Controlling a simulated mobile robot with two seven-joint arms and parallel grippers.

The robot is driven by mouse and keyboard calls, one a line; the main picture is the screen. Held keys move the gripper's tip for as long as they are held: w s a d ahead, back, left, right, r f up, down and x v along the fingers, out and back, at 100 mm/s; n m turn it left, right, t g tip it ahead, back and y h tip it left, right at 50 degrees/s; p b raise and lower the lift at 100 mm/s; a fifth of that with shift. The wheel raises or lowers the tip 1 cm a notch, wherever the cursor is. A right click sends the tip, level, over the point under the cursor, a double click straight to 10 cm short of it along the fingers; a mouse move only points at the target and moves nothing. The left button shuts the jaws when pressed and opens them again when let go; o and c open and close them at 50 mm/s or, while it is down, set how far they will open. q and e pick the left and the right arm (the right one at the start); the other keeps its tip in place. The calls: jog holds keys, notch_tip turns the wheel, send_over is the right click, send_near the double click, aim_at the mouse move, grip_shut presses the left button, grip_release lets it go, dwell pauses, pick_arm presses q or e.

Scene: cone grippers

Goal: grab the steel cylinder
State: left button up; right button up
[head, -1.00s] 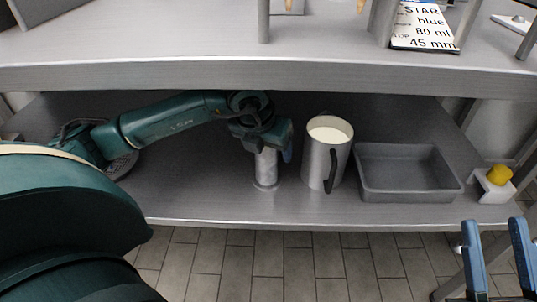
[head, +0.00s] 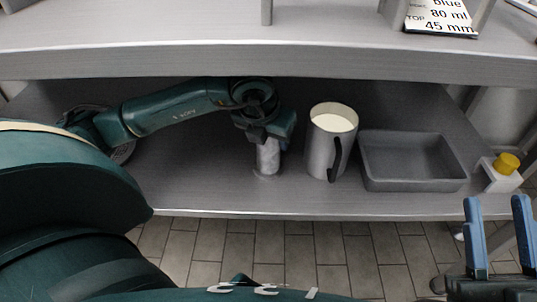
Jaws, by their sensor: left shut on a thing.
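The steel cylinder (head: 268,158) stands upright on the lower shelf, a shiny grey can shape left of a steel jug. My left gripper (head: 268,139) reaches in from the left under the upper shelf and is shut on the cylinder's upper part. The cylinder's top is hidden by the gripper. I cannot tell whether its base touches the shelf. My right gripper (head: 498,238) has two blue fingers spread apart, is empty, and sits at the lower right in front of the shelf.
A steel jug (head: 321,151) with a dark handle and pale contents stands just right of the cylinder. A grey tray (head: 415,186) is right of it, then a white holder with a yellow knob (head: 507,163). The upper shelf (head: 180,62) hangs over my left arm.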

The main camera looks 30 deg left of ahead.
pick_arm(q)
jog(key=c, duration=0.7)
jog(key=shift+w+a+r, duration=0.1)
jog(key=shift+r, duration=0.1)
jog(key=shift+c, duration=0.2)
pick_arm(e)
jog(key=shift+d, duration=0.1)
